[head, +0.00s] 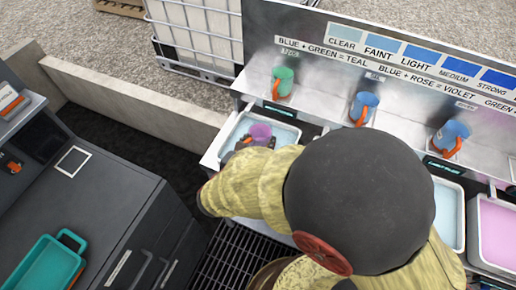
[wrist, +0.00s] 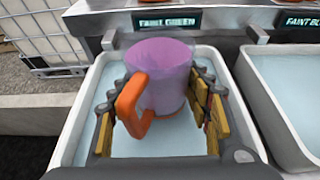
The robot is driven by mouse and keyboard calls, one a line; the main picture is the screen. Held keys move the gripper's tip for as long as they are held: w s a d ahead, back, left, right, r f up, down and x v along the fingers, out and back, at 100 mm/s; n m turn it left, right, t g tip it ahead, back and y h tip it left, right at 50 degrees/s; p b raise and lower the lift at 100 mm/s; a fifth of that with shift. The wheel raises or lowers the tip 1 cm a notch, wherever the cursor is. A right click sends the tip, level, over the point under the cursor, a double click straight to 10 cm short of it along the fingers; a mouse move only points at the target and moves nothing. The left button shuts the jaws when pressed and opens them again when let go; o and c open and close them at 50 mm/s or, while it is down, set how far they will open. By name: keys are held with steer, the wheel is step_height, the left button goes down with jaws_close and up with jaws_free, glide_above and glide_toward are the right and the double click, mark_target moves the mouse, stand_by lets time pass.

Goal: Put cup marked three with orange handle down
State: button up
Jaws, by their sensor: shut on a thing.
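A purple cup with an orange handle (wrist: 163,72) is between the fingers of my gripper (wrist: 160,98). My gripper is shut on it, with padded fingers on its left and right sides. The handle faces the wrist camera, and no number three can be read on it. The cup looks upright, over a white-rimmed tub (wrist: 72,133) of pale blue liquid. Whether its base touches the liquid is unclear. In the head view the cup (head: 261,131) shows past my arm, which hides most of the gripper.
A green cup (head: 284,80) and two blue cups (head: 363,104) (head: 451,134) with orange handles sit along the back shelf. A pink-filled tub (head: 495,232) is at right. A teal tray (head: 42,268) lies on the dark counter at left. A small display (wrist: 167,20) stands behind the tub.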

steer(key=shift+w+a+f, duration=0.1)
steer(key=shift+w+f, duration=0.15)
steer(key=shift+f, duration=0.2)
steer(key=shift+w+f+b, duration=0.1)
steer(key=shift+f+b, duration=1)
steer(key=shift+f, duration=0.35)
steer(key=shift+f, duration=0.15)
steer(key=o, duration=1.2)
steer(key=shift+o, duration=0.2)
steer(key=shift+r, duration=0.2)
steer(key=p+v, duration=0.4)
steer(key=v, duration=0.8)
